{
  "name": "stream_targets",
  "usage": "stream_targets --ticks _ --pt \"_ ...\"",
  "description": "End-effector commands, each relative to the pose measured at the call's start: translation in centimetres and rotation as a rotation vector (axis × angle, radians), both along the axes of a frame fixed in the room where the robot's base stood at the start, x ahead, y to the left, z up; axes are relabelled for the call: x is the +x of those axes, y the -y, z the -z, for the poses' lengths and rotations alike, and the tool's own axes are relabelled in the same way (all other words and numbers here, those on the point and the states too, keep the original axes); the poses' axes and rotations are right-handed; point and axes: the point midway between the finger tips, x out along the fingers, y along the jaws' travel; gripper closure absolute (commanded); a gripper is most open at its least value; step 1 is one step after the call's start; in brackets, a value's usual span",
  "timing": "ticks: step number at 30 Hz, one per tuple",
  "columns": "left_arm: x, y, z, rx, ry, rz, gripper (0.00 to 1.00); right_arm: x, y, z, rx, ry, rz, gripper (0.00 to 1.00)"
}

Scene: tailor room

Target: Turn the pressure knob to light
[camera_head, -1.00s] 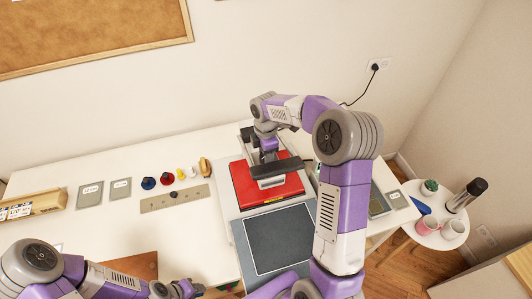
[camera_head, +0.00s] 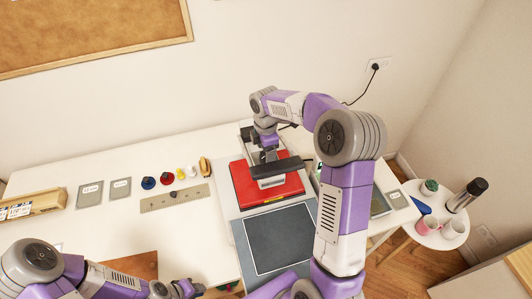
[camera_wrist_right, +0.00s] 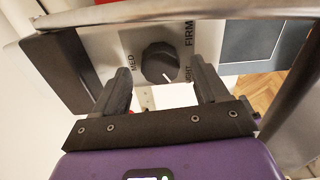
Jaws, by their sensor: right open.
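The pressure knob (camera_wrist_right: 160,62) is a dark round dial on a pale panel in the right wrist view. Its white mark sits at the lower right, towards the partly hidden label ending in "GHT"; MED and FIRM also show around it. My right gripper (camera_wrist_right: 162,86) is open, with one finger at each side just below the knob; whether they touch it I cannot tell. In the head view my right gripper (camera_head: 268,154) is over the red-based press (camera_head: 243,186), where the arm hides the knob. My left gripper (camera_head: 190,288) is low at the table's front, its jaws unclear.
A dark pad (camera_head: 280,238) lies in front of the press. A ruler-like strip (camera_head: 152,203), small coloured items and grey cards (camera_head: 90,194) lie to the left. A round side table (camera_head: 425,197) with cups and a flask stands at the right.

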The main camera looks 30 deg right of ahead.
Motion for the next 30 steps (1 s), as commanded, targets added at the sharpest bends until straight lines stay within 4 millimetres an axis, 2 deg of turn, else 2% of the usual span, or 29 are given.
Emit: stream_targets --ticks 6,10,15,30 --pt "0.0 0.0 0.4 0.000 0.000 0.000 0.57 0.1 0.0 -3.8 -0.001 0.006 0.000 0.27" --pt "0.0 0.0 0.4 0.000 0.000 0.000 0.57 0.1 0.0 -5.4 0.000 0.004 -0.001 0.27" --pt "0.0 0.0 0.4 0.000 0.000 0.000 0.57 0.0 0.0 -6.0 0.001 0.002 -0.002 0.27" --pt "0.0 0.0 0.4 0.000 0.000 0.000 0.57 0.1 -0.4 -6.3 0.006 0.009 -0.001 0.27"
